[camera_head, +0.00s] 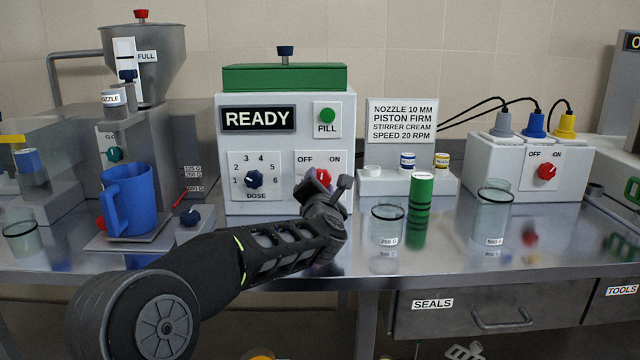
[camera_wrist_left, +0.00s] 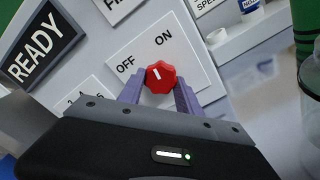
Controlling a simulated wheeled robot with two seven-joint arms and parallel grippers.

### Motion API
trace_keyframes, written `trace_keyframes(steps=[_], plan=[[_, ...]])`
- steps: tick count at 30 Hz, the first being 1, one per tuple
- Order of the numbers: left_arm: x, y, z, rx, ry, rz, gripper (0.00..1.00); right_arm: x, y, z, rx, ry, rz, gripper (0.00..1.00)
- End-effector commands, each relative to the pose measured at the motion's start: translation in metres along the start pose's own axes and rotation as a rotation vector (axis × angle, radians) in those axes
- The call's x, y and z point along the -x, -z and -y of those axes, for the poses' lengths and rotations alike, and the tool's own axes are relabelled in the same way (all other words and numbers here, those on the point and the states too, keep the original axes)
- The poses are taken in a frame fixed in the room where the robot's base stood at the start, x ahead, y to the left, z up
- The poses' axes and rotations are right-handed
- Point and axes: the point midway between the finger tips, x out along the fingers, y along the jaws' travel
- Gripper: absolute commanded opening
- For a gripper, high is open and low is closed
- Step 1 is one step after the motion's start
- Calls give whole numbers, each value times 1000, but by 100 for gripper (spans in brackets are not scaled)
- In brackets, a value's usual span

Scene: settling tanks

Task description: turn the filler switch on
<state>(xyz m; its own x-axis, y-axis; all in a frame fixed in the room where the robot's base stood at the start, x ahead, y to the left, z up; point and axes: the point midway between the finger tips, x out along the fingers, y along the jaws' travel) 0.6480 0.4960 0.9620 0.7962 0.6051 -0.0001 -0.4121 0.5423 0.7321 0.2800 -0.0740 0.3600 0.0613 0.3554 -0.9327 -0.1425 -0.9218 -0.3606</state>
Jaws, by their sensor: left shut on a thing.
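The filler (camera_head: 222,150) is a white box with a green top and a display reading READY. Its red switch knob (camera_head: 322,175) sits on a plate marked OFF and ON. In the left wrist view the red knob (camera_wrist_left: 160,77) shows clearly, and its white mark points roughly between OFF and ON. My left gripper (camera_head: 318,184) reaches up to the filler's front and partly hides the plate. In the left wrist view its two purple fingers (camera_wrist_left: 158,92) are shut on the knob, one on each side. My right gripper is not in view.
A blue jug (camera_head: 128,200) stands to the left. A green cylinder (camera_head: 420,210) and glass beakers stand to the right. Another red switch (camera_head: 547,171) is on the socket box.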

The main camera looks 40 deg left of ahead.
Motion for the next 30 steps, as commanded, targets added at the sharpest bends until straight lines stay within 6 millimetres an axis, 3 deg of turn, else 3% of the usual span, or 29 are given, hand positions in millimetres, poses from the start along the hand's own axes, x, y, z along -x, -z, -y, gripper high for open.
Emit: trace_keyframes(steps=[15, 30], plan=[[0, -1, -1, -401, 2, 1, 0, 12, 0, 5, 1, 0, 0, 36], [0, 0, 0, -481, 2, 0, 0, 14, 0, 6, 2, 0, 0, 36]])
